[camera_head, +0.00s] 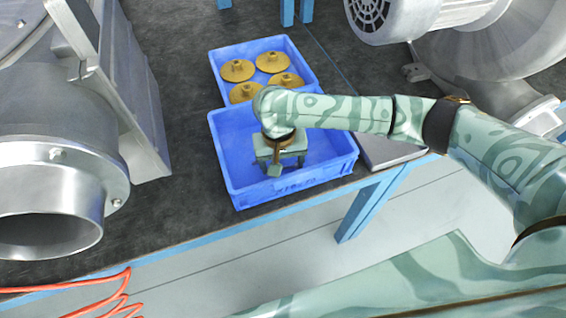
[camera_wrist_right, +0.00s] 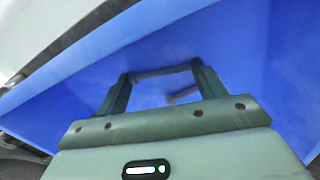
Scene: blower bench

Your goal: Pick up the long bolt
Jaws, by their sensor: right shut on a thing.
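My right gripper (camera_head: 278,167) reaches down into the near blue bin (camera_head: 236,196). In the right wrist view its two fingers (camera_wrist_right: 160,74) stand apart, with a thin grey rod, the long bolt (camera_wrist_right: 163,72), spanning between their tips. The gripper is shut on it. A second short grey piece (camera_wrist_right: 183,95) shows against the blue behind the fingers; I cannot tell whether it is another bolt. In the head view the arm and gripper hide the bolt. My left gripper is not in view.
A second blue bin (camera_head: 213,68) with several yellow flanged cones (camera_head: 238,70) adjoins behind. A large grey blower housing (camera_head: 60,150) stands at left, another blower (camera_head: 480,40) at back right. A flat grey plate (camera_head: 385,152) lies right of the near bin. Orange cables (camera_head: 110,293) hang at lower left.

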